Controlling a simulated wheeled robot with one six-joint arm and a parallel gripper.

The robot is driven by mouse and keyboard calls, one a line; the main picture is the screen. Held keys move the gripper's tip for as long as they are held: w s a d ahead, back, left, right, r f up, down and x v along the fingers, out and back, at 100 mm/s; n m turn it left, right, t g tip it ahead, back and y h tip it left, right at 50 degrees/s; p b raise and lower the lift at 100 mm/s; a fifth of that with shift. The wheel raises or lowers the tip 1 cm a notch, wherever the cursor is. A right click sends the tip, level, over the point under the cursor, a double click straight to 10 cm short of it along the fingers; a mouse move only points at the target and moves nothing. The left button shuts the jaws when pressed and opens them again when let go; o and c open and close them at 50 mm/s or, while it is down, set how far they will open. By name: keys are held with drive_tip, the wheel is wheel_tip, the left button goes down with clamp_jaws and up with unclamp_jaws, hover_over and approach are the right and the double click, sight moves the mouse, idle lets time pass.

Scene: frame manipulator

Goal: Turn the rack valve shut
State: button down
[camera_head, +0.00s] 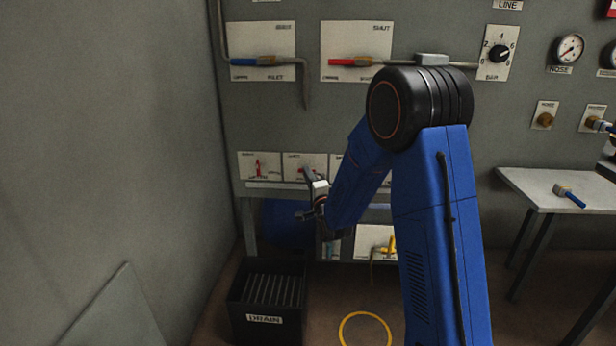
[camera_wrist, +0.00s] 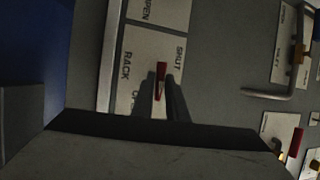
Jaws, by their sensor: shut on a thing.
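The rack valve's label plate (camera_wrist: 139,50) fills the middle of the wrist view, with RACK and SHUT lettering readable and other lettering partly hidden. Its red lever (camera_wrist: 161,71) shows at the fingertips, in line with the picture's vertical. SHUT is printed to its right. My gripper (camera_wrist: 168,88) is shut on this lever, with the dark fingers covering its lower part. In the head view my gripper (camera_head: 308,178) reaches the low row of small valve plates and partly covers the plate (camera_head: 294,158) there. The lever's exact angle is hard to tell from the head view.
A neighbouring red-lever valve plate (camera_head: 258,165) stands left of my gripper. Above are the inlet plate (camera_head: 262,40) with a blue lever and a larger red-lever plate (camera_head: 352,38). A black DRAIN bin (camera_head: 264,319) stands below. A side table (camera_head: 560,184) is at right.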

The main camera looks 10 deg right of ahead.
drive_tip(key=shift+n, duration=0.4)
drive_tip(key=shift+a+r+n+g+h, duration=0.2)
drive_tip(key=shift+n+g+h, duration=0.6)
drive_tip(key=shift+n, duration=1.45)
drive_tip(key=shift+a+r+n+g+h, duration=0.1)
drive_tip(key=shift+r+n+g+h, duration=0.2)
drive_tip(key=shift+n+g, duration=1.55)
drive_tip(key=shift+a+r+n+g+h, duration=0.1)
drive_tip(key=shift+r+n+g+h, duration=0.35)
drive_tip(key=shift+n, duration=2.25)
drive_tip(key=shift+w+f+n, duration=0.1)
drive_tip(key=shift+f+n, duration=0.05)
drive_tip(key=shift+n, duration=0.15)
drive_tip(key=c, duration=1.7)
unclamp_jaws()
drive_tip(key=shift+c, duration=0.2)
